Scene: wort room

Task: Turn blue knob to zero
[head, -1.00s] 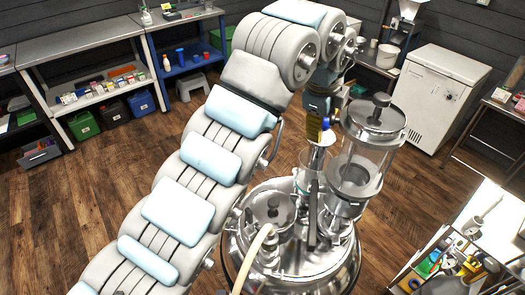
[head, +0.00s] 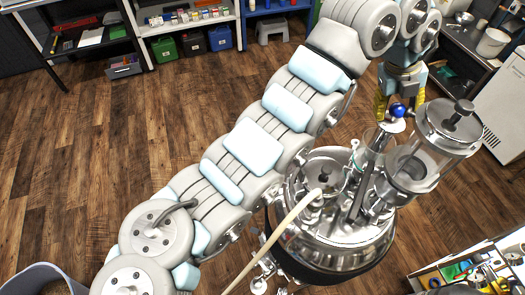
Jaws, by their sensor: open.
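The blue knob (head: 398,110) is a small round ball on top of a fitting above the steel kettle (head: 345,255), in the head view at the right of centre. My gripper (head: 400,112) has yellow fingers, points down and is open. One finger is on each side of the knob in the picture. I cannot tell whether either finger touches it. No scale or zero mark on the knob can be made out.
A clear glass cylinder (head: 410,165) with a metal lid stands close to the right of the knob. A pale hose (head: 265,250) runs from the kettle toward the lower left. A parts tray (head: 425,281) lies at lower right. The wooden floor (head: 110,150) at left is clear.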

